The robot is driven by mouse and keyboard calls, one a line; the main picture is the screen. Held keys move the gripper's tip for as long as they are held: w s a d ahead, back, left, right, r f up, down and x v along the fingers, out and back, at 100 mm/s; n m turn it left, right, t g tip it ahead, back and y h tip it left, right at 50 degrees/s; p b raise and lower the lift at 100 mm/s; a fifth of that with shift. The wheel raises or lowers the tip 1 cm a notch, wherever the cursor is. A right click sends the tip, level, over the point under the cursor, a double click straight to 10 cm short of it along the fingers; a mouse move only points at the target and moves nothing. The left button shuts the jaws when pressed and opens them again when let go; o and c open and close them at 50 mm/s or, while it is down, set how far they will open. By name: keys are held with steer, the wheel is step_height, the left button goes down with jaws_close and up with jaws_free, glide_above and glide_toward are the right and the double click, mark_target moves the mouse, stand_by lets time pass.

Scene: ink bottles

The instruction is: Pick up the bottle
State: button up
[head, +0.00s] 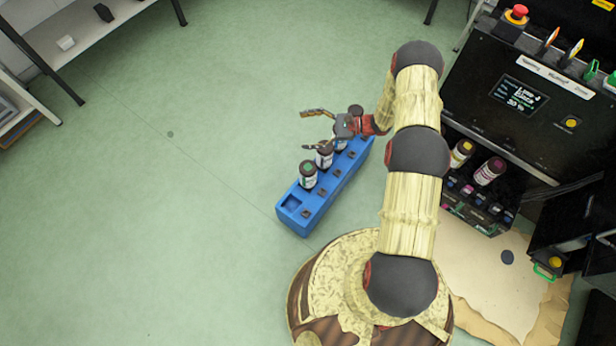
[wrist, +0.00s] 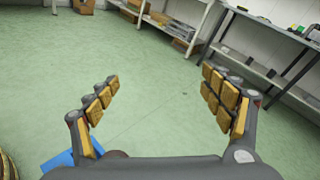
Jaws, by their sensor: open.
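In the wrist view my gripper (wrist: 161,103) is wide open with nothing between the padded fingers. A blue corner, likely the rack, shows at lower left there.
A black machine (head: 520,100) stands at the right, with more bottles in it, including a yellow-capped one (head: 461,153) and a dark-capped one (head: 489,171). Shelves (head: 75,45) stand at upper left. The green floor left of the rack is clear.

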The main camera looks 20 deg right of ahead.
mark_target(315, 178)
steer(key=s+d+f+m+t, duration=0.1)
steer(key=f+m, duration=0.1)
steer(key=f, duration=0.3)
steer(key=s+d+f+m+t, duration=0.1)
steer(key=f+m+t, duration=0.1)
steer(key=f, duration=0.4)
steer(key=s+d+f+m+t+h, duration=0.1)
steer(key=f+m+t, duration=0.1)
steer(key=f, duration=0.3)
steer(key=shift+f+b, duration=0.2)
steer(key=shift+b, duration=0.1)
steer(key=s+f+m+t+h, duration=0.1)
steer(key=s+f, duration=0.1)
steer(key=f, duration=0.2)
steer(key=s+f+m+t+h, duration=0.1)
steer(key=s+f+m+t, duration=0.1)
steer(key=f, duration=0.2)
steer(key=s+d+f+m+t+h, duration=0.1)
steer(key=s+f+m, duration=0.1)
steer(key=f, duration=0.2)
steer(key=shift+s+f+t+h, duration=0.1)
steer(key=shift+f+t+h, duration=0.2)
steer(key=shift+f+b, duration=0.15)
steer(key=shift+b, duration=0.15)
steer(key=shift+x, duration=0.9)
steer(key=b+x, duration=0.2)
steer(key=x, duration=0.3)
steer(key=shift+w+a+b, duration=0.15)
steer(key=shift+w+b, duration=0.15)
steer(key=shift+w, duration=0.05)
